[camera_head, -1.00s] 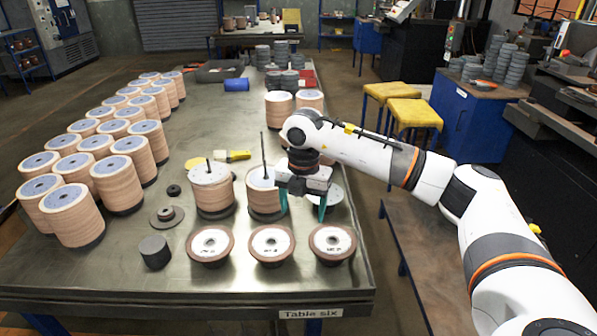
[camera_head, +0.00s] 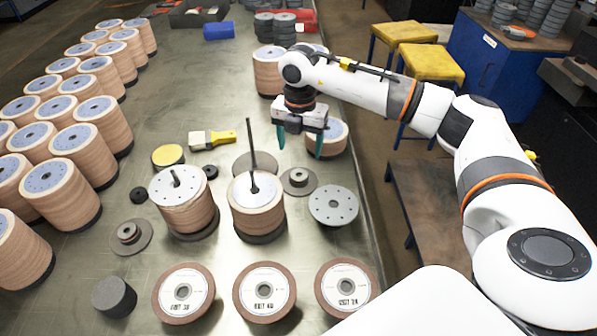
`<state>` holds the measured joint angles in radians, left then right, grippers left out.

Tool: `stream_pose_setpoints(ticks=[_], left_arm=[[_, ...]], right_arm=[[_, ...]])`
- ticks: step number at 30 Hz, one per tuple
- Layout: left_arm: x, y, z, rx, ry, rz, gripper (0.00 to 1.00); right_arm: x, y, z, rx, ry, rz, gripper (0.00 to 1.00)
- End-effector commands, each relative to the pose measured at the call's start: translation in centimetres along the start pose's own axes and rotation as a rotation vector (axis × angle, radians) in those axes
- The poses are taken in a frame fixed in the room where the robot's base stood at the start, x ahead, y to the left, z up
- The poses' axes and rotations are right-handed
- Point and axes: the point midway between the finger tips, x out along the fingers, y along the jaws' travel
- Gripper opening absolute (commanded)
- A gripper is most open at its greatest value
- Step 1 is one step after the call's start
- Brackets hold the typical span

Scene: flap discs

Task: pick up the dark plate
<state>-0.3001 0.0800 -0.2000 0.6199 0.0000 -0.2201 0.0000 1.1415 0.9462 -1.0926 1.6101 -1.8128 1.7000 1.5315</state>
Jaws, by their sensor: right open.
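A dark grey round plate (camera_head: 262,161) lies flat on the table just behind the right-hand spindle stack, which hides part of it. My right gripper (camera_head: 300,146) is open and empty, with its teal fingers pointing down. In the picture it is above and to the right of the dark plate. I cannot tell its exact height. A grey flanged disc (camera_head: 299,181) and a light plate with holes (camera_head: 333,206) lie to the right of the dark plate. My left gripper is not in view.
Two stacks on thin spindles (camera_head: 184,202) (camera_head: 256,206) stand mid-table. Three labelled flap discs (camera_head: 264,292) lie in front. Disc stacks (camera_head: 93,122) fill the left side. A brush (camera_head: 212,139) and yellow-topped tin (camera_head: 167,156) lie behind. Another stack (camera_head: 326,138) stands near the gripper.

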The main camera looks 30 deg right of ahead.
Motion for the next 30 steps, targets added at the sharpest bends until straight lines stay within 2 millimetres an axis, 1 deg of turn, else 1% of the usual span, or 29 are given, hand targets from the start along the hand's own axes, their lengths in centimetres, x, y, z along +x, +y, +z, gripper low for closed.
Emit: stream_pose_setpoints(ticks=[1,3,6,11,14,17,21,24,30], left_arm=[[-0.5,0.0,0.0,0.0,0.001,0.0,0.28],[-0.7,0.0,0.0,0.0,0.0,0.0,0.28],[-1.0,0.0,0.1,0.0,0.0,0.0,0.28],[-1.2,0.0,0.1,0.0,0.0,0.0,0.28],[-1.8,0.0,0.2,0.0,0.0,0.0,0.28],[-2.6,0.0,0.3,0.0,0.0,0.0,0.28],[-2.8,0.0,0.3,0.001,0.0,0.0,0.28],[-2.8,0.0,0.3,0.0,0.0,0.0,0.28],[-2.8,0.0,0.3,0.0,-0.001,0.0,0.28]], right_arm=[[0.8,0.1,0.0,0.001,-0.001,0.004,0.72],[2.0,0.1,0.0,0.001,-0.002,0.003,0.72],[3.4,0.0,0.0,0.001,-0.001,0.002,0.72],[4.5,0.0,0.0,0.001,0.0,0.001,0.72],[5.5,0.0,0.1,0.0,-0.002,0.003,0.72],[7.0,-0.1,0.2,0.001,-0.001,0.003,0.72],[9.0,-0.1,0.2,0.0,-0.001,0.001,0.72],[9.5,-0.1,0.2,0.0,0.0,0.0,0.72],[9.6,-0.1,0.1,0.0,0.001,0.0,0.72]])
